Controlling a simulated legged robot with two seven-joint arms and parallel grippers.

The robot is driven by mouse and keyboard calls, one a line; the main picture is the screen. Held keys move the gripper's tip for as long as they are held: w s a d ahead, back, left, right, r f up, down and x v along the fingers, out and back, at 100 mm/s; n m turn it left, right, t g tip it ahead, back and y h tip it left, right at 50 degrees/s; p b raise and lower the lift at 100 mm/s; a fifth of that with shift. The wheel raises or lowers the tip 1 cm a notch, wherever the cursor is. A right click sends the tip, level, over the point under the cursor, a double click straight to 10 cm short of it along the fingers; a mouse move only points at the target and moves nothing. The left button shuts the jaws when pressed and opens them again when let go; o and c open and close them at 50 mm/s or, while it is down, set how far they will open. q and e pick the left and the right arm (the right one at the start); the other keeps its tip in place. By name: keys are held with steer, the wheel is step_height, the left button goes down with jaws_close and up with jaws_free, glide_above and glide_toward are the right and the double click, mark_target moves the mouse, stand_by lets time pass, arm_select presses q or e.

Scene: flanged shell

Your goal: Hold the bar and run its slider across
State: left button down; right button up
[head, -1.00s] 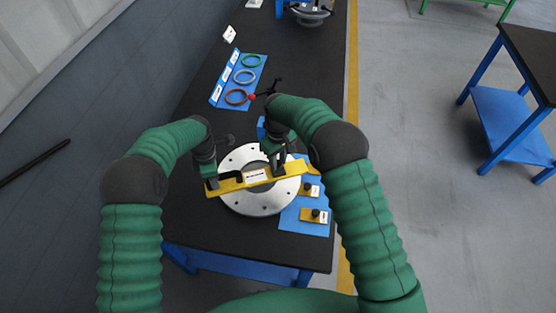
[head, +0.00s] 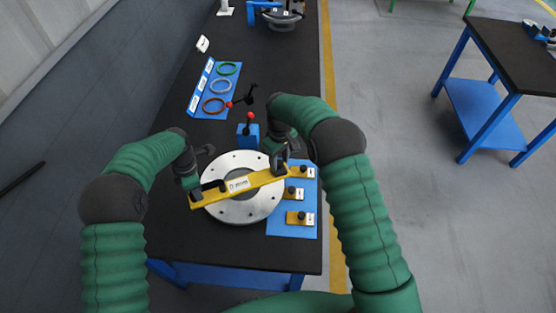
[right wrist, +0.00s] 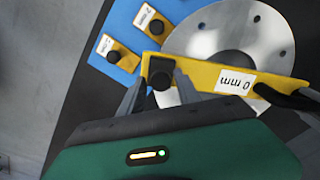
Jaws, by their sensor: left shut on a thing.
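The yellow bar (head: 256,180) lies slantwise across the round metal flange (head: 243,212). In the right wrist view its label (right wrist: 235,82) reads "0 mm". My left gripper (head: 197,191) is shut on the bar's left end, by a black handle (head: 214,186). The black slider with its round knob (right wrist: 161,78) sits near the bar's other end. My right gripper (right wrist: 160,88) has one finger on each side of the slider, with small gaps seeming to show. In the head view my right gripper (head: 280,158) hides most of the slider.
A blue plate (head: 280,229) with yellow, black-knobbed blocks (head: 297,219) lies right of the flange. A blue block with a red-tipped lever (head: 248,132) stands behind. Coloured rings (head: 221,86) lie on a blue board farther back. The bench's front left corner is clear.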

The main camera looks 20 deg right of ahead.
mark_target(279, 162)
steer(key=shift+o, duration=0.7)
step_height(279, 162, up, 12)
steer(key=shift+f, duration=0.1)
arm_select(q)
steer(key=c, duration=1.1)
jaws_free()
steer(key=shift+c, duration=0.2)
